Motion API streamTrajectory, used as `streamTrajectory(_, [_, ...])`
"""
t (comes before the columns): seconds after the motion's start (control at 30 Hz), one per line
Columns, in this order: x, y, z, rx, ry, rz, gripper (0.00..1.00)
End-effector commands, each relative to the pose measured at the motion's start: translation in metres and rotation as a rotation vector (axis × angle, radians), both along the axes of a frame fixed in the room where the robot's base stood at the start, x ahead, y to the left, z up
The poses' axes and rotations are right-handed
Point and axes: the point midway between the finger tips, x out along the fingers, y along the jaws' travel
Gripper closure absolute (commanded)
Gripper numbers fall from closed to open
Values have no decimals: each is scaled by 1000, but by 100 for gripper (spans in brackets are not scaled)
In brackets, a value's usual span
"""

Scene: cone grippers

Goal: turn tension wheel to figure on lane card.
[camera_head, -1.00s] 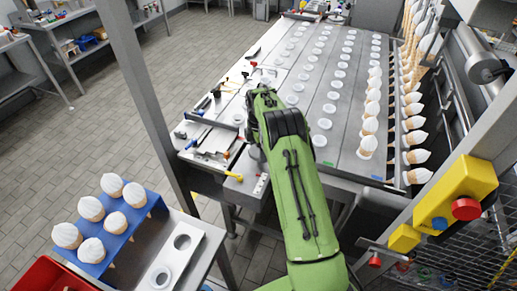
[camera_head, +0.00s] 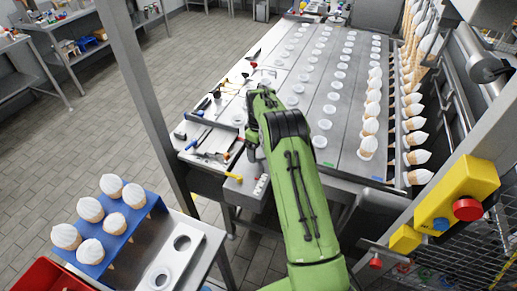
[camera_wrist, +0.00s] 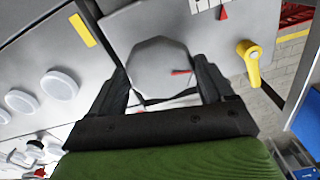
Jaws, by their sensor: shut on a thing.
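The tension wheel (camera_wrist: 158,66) is a grey, many-sided knob in the wrist view, with a red mark on its right side. My gripper (camera_wrist: 160,74) has its two dark fingers closed on opposite sides of the wheel. Up and to the right is a white scale strip (camera_wrist: 205,5) with dark ticks, cut by the frame edge, and a red triangle below it. The strip shows small in the head view (camera_head: 262,184). My green arm hides the wheel there. I cannot make out a lane card or read any figure.
A yellow-handled lever (camera_wrist: 250,62) stands right of the wheel; it also shows in the head view (camera_head: 234,176). White discs (camera_wrist: 58,83) lie in rows on the grey table. A blue rack (camera_head: 122,237) holds several white-topped cones at lower left.

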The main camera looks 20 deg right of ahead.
Motion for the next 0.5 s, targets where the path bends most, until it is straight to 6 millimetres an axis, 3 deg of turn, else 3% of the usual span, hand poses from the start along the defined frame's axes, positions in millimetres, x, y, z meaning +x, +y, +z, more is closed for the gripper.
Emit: streamTrajectory(0.5, [0, -1, 1, -1, -3, -492, 50])
